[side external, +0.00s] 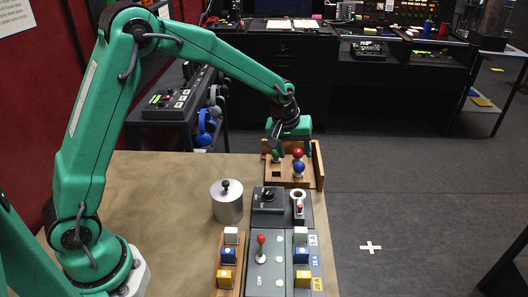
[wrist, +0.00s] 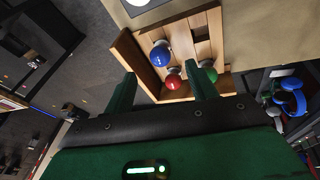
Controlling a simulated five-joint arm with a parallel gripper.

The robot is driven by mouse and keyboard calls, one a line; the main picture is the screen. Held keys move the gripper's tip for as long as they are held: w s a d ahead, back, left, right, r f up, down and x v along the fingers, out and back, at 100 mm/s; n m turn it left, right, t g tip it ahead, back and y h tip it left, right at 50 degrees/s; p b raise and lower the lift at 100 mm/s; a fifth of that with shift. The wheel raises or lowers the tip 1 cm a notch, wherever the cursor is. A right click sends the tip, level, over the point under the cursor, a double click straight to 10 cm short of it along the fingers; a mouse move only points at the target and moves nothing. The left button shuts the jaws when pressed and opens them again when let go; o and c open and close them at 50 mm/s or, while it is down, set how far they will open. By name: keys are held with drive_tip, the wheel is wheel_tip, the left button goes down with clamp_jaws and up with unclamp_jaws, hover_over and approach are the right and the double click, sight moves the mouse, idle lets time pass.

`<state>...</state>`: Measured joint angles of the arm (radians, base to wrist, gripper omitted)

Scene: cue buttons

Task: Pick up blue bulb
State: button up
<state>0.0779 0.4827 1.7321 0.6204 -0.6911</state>
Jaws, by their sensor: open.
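The blue bulb (side external: 298,168) sits in the wooden holder (side external: 318,165) at the far right end of the table, in front of a red bulb (side external: 298,154). A green bulb (side external: 276,154) is to the left of the red one. In the wrist view the blue bulb (wrist: 160,55) is beyond my fingertips, with the red bulb (wrist: 173,82) nearer and the green bulb (wrist: 209,72) by the right finger. My gripper (wrist: 160,85) is open and empty, its fingers spread with the red bulb showing between them. In the side view my gripper (side external: 290,140) is over the holder's back part.
A metal cylinder with a black knob (side external: 227,202) stands left of a black dial box (side external: 268,200). A grey panel with a red-tipped lever (side external: 262,245) and coloured buttons fills the front. The table's left part is clear.

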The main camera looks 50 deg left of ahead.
sight(298, 164)
drive_tip(key=shift+w+f, duration=0.2)
drive_tip(key=shift+f, duration=0.4)
drive_tip(key=shift+f, duration=0.1)
drive_tip(key=shift+x, duration=2.5)
drive_tip(key=c, duration=1)
